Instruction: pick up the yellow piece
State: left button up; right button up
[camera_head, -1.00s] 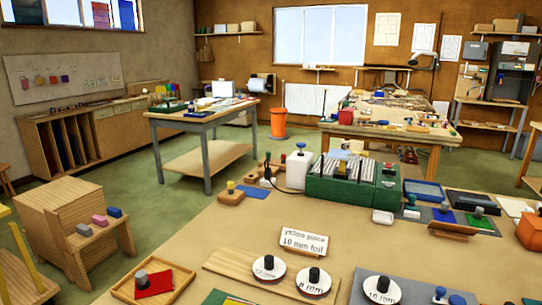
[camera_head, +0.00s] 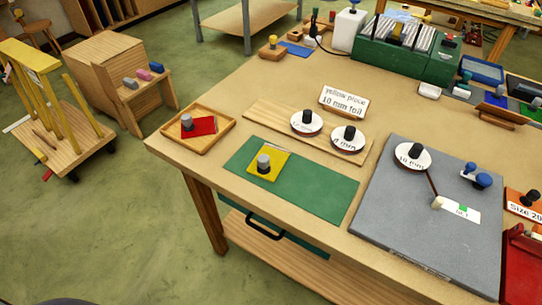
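The yellow piece (camera_head: 268,165) is a small flat yellow sheet with a grey cylindrical knob standing on it. It lies on the left half of a green mat (camera_head: 319,190) near the table's front left edge. A white sign (camera_head: 343,102) behind it reads "yellow piece 10 mm foil". Neither of my grippers shows in the head view. Only a dark rounded shape shows at the bottom left edge, and I cannot tell what it is.
A wooden tray (camera_head: 165,136) with a red piece (camera_head: 199,126) sits left of the mat. A board (camera_head: 269,116) with two white discs lies behind. A grey slab (camera_head: 393,230) with a disc and blue-knobbed part is at right. Bare tabletop (camera_head: 262,85) lies behind the tray.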

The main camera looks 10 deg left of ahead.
aim_at(268, 164)
jog(key=z, duration=2)
jog(key=j+u, duration=0.1)
jog(key=u, duration=0.8)
jog(key=i+j+u, duration=0.1)
jog(key=u, duration=0.8)
jog(key=i+u, duration=0.1)
jog(key=u, duration=0.35)
jog(key=k+l+z, duration=0.1)
jog(key=k+l, duration=0.25)
jog(key=k+l+z, duration=0.15)
jog(key=k+l, duration=0.2)
jog(key=l, duration=0.1)
